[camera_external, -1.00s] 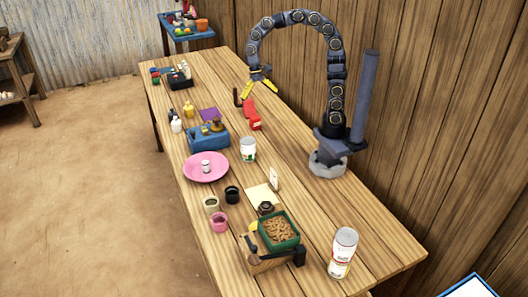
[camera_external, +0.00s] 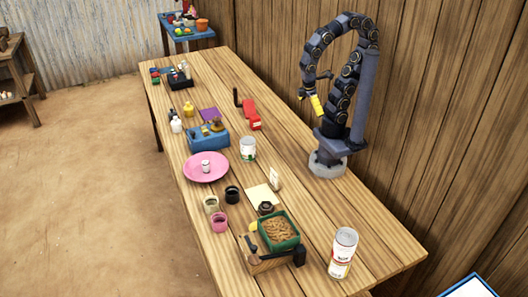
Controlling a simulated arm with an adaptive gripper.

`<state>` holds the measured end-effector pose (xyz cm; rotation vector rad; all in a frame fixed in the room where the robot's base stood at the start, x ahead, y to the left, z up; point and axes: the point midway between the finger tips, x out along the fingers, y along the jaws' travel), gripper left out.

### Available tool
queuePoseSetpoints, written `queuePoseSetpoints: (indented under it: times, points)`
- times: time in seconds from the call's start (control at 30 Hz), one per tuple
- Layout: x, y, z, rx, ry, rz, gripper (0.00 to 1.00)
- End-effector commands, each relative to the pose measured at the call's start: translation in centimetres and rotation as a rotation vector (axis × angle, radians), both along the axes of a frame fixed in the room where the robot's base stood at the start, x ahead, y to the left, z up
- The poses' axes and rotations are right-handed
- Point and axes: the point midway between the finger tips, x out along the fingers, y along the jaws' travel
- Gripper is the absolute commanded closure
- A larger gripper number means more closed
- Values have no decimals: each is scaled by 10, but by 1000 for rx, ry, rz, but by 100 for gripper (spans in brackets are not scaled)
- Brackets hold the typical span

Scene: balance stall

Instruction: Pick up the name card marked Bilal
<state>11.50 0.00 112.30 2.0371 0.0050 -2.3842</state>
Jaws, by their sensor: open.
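A small white upright card (camera_external: 275,180) stands on the wooden table, right of the pink plate and behind a flat cream sheet (camera_external: 262,194). It looks like a name card, but its marking is too small to read, so I cannot tell if it says Bilal. My gripper (camera_external: 315,104), with yellow fingers, is open and empty. It hangs high above the table near my folded arm, well above and apart from the card.
A white-and-green can (camera_external: 248,149), a pink plate (camera_external: 205,175), a blue box (camera_external: 208,139) and small cups surround the card's area. A green tray of brown pieces (camera_external: 298,238) and a tall can (camera_external: 342,252) stand nearer. The table's right side (camera_external: 330,205) is mostly clear.

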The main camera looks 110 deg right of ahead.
Motion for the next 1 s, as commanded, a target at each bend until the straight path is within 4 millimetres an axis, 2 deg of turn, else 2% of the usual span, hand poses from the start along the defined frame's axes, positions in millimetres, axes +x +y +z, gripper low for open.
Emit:
queuePoseSetpoints:
  times: [0.27,0.37,0.4,0.43,0.77,0.87,1.0]
  points:
    - [0,0,0,1,1,-5,0]
    - [0,0,0,1,1,-5,38]
    - [0,0,0,1,1,-6,55]
    - [0,0,0,1,1,-6,59]
    - [2,-2,-2,-4,4,9,59]
    - [13,-11,-10,-26,13,83,59]
    - [47,-33,-37,-67,23,329,59]
